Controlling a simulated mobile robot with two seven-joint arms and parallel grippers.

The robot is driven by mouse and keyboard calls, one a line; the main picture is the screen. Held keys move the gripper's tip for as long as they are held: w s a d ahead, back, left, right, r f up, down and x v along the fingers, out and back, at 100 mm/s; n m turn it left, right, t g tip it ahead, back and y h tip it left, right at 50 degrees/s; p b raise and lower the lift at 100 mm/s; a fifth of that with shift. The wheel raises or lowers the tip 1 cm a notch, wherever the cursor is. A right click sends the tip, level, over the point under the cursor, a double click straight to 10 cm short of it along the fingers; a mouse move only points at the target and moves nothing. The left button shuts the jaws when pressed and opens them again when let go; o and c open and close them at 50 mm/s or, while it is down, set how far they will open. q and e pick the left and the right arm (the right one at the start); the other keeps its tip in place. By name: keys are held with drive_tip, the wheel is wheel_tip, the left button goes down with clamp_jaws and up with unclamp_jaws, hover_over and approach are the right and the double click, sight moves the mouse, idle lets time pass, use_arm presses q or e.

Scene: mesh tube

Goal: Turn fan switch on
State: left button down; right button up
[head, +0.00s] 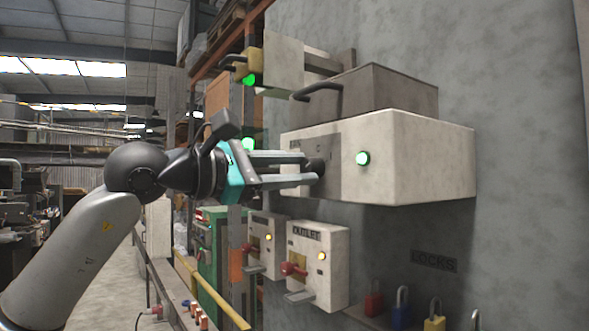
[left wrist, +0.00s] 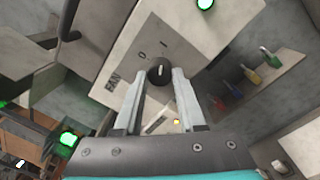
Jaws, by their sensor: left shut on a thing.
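The fan switch is a round black knob (left wrist: 160,71) on a grey plate lettered FAN, with marks 0 and I beside it. In the left wrist view its white pointer line points up the picture, roughly toward the I mark. In the head view the knob (head: 316,166) shows at the end of my left gripper (head: 312,169), on the front of a pale box (head: 420,150). My left gripper (left wrist: 163,80) has its two fingers on either side of the knob, shut on it. A green lamp (head: 362,158) on the box is lit. My right gripper is not in view.
Below the box are an OUTLET switch box (head: 318,262) with a red handle and a similar box (head: 266,232). A shelf with several padlocks (head: 402,307) is at lower right, under a LOCKS sign (head: 433,261). A lever (head: 317,91) sticks out above.

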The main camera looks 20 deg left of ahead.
use_arm(q)
drive_tip(key=c, duration=0.5)
unclamp_jaws()
drive_tip(key=shift+s+a, duration=0.1)
drive_tip(key=b+v, duration=0.4)
drive_tip(key=v, duration=1.1)
drive_tip(key=shift+b, duration=0.35)
